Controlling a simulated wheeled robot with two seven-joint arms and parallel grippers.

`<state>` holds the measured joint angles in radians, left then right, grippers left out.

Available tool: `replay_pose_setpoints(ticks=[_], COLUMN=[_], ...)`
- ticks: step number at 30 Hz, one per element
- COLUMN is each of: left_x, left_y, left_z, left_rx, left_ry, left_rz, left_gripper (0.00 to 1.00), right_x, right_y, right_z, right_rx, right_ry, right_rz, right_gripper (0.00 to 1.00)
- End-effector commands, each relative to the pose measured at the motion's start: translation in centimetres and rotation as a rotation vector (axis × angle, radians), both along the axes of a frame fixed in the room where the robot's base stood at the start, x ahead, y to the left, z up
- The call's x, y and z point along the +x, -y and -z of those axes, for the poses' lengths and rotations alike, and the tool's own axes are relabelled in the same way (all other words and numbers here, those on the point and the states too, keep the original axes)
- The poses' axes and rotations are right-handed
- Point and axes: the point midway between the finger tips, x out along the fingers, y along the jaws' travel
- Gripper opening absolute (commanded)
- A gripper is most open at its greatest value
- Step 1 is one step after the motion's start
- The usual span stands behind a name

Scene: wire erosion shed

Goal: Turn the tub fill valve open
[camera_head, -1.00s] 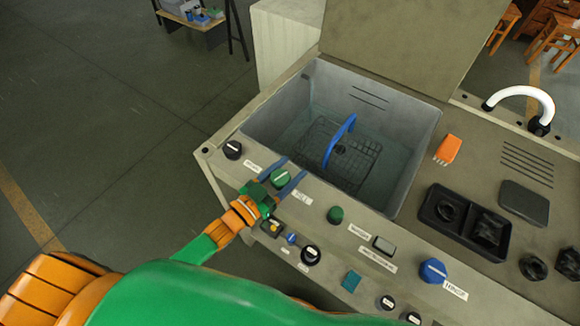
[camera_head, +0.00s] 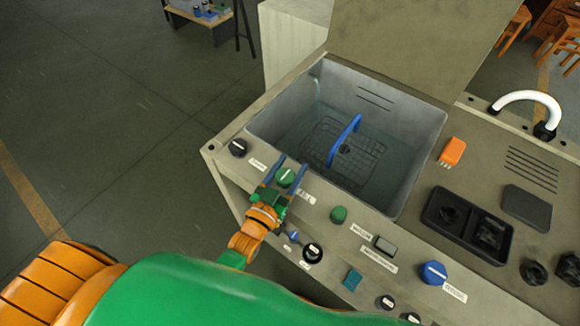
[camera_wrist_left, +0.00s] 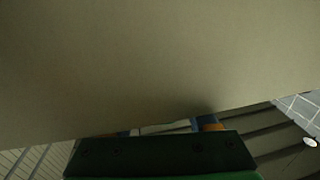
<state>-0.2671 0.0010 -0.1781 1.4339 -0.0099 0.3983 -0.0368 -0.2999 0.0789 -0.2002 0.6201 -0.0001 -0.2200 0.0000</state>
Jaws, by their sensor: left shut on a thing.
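The tub fill valve looks to be the green round knob (camera_head: 286,176) with a white mark, on the sloped front panel below the tub (camera_head: 405,185). A partly covered white label sits just right of it. My left gripper (camera_head: 292,165) has one blue finger on each side of this knob and is shut on it. In the left wrist view, a plain beige panel (camera_wrist_left: 150,70) fills most of the picture; the dark green gripper body shows at the bottom and the knob is hidden. My right gripper is not in view.
A black knob (camera_head: 238,147) lies to the left on the panel. A second green knob (camera_head: 338,214), a black knob (camera_head: 312,252) and a blue knob (camera_head: 433,272) lie to the right. Inside the tub is a wire basket with a blue handle (camera_head: 343,140).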

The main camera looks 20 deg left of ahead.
Motion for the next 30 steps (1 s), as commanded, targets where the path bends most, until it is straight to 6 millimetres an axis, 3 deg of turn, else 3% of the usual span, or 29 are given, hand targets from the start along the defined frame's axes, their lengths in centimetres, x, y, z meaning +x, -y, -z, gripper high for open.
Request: replay_pose_setpoints(ticks=[3,4,7,16,24,30], left_x=[0.1,0.1,0.1,-0.2,-5.4,-6.9], left_y=[0.0,0.0,0.0,-0.1,-1.0,-1.3], left_z=[-0.2,-0.2,-0.2,-0.1,0.2,-0.1], left_rx=[-0.001,-0.001,-0.001,0.0,0.0,-0.001], left_ry=[0.006,0.006,0.005,0.002,-0.001,0.003], left_rz=[0.0,0.0,0.0,0.001,0.001,0.0], left_gripper=[0.04,0.65,0.89,0.89,0.89,0.89], right_x=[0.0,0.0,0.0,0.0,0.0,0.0], right_y=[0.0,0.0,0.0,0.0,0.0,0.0], right_z=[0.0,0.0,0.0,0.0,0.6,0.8], right_rx=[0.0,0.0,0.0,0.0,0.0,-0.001], right_ry=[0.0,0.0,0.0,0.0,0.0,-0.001], right_rz=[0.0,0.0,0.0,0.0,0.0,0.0], right_gripper=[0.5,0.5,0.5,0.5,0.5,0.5])
